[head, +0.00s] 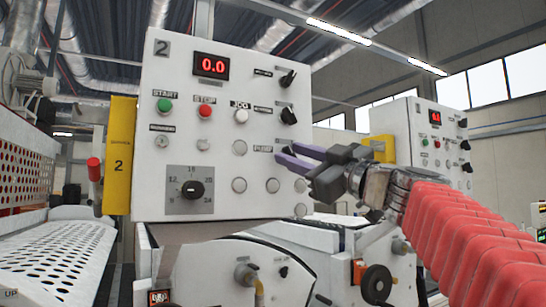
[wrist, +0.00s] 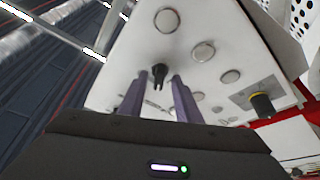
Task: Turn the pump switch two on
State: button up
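The control panel marked 2 (head: 225,120) fills the middle of the head view. Down its right side are black switches: a top one (head: 288,78), a middle one (head: 289,116), and a lower one beside a label that seems to read PUMP (head: 262,149). My gripper (head: 285,154) reaches in from the right and hides most of the lower switch. In the wrist view, the black pump switch (wrist: 159,73) shows between the tips of my two purple fingers (wrist: 158,85). The fingers are apart, with a gap on each side of the knob. Its exact setting is hard to tell.
The panel also has a red display reading 0.0 (head: 212,67), a green start button (head: 164,105), a red stop button (head: 205,111) and a large dial (head: 192,189). A second, similar panel (head: 430,140) stands behind at right. A handwheel (head: 377,284) is below.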

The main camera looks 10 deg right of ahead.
jog(key=shift+d, duration=0.1)
grip_shut()
jog(key=shift+m, duration=0.5)
jog(key=m+t+h, duration=0.1)
jog(key=m, duration=0.2)
jog(key=m+t+h, duration=0.1)
jog(key=m+h, duration=0.1)
jog(key=m, duration=0.2)
jog(key=shift+a+h, duration=0.2)
jog(key=shift+h, duration=0.1)
jog(key=m+h, duration=0.1)
jog(key=m, duration=0.2)
jog(key=m+t+h, duration=0.1)
jog(key=m+h, duration=0.1)
jog(key=m, duration=0.1)
jog(key=shift+m+h, duration=0.6)
jog(key=shift+m, duration=0.5)
jog(key=shift+f+m+h, duration=0.1)
jog(key=shift+m+h, duration=0.3)
jog(key=shift+m, duration=0.4)
grip_release()
jog(key=shift+s, duration=0.1)
jog(key=shift+s, duration=0.1)
